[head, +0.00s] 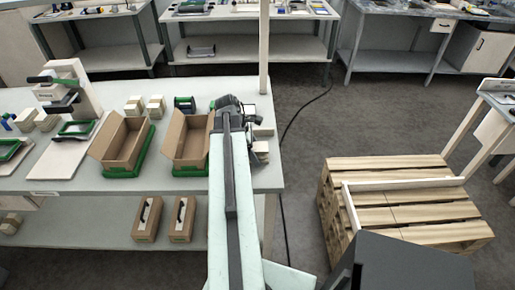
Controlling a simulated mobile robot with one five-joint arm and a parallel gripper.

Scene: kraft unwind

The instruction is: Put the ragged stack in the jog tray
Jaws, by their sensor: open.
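My gripper (232,104) is at the end of my arm, above the right end of the work table. It is open, but its fingertips are small and partly hidden by the arm. Small cream pieces (260,149) lie beside it at the table's right edge, partly behind the arm; I cannot tell whether they are the ragged stack. Small cream stacks (155,105) also stand farther back on the table. I cannot clearly identify the jog tray. A pale board with a green frame (65,160) lies at the left.
Two open cardboard boxes (122,143) in green bases stand on the table (90,190), left of my arm. A white and green stand (70,88) is at the back left. A wooden pallet (415,208) with a white L-shaped rail is at the right, with open floor between.

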